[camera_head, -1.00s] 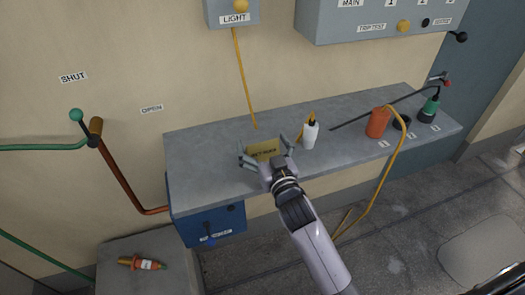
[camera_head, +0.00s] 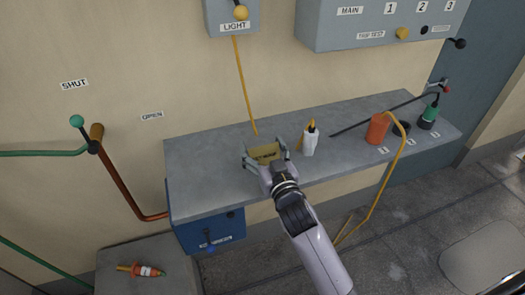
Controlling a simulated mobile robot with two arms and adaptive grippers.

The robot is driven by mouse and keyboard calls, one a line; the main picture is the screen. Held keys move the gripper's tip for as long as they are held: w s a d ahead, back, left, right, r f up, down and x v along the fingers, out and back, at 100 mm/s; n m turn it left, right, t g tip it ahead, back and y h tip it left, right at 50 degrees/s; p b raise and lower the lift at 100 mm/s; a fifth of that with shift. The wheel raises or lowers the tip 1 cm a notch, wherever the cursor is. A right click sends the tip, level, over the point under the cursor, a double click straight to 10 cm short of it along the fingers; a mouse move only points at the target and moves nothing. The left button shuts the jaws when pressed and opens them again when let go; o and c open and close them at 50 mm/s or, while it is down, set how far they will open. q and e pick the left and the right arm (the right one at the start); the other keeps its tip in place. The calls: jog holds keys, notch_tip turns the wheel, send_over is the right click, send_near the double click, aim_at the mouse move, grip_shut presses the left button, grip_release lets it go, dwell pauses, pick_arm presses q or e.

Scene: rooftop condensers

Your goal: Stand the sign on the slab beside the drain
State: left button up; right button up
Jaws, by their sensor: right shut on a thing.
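A small tan sign (camera_head: 265,155) with dark lettering too small to read stands at the grey counter's surface, towards its front edge. My right gripper (camera_head: 264,150) comes in from below and is shut on the sign, one finger at each side of it. I cannot tell whether the sign still touches the counter. A pale rounded slab (camera_head: 485,255) lies on the paved floor at the lower right. I cannot make out a drain. My left gripper is not in view.
The counter's left end is clear.

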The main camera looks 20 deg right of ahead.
aim_at(263, 146)
notch_tip(263, 146, up, 19)
jog(key=p, duration=0.1)
jog(key=s+d+f, duration=0.1)
jog(key=s+f, duration=1.6)
jog(key=s, duration=0.4)
jog(key=shift+d+h, duration=0.3)
jog(key=shift+d, duration=0.1)
jog(key=shift+s, duration=0.1)
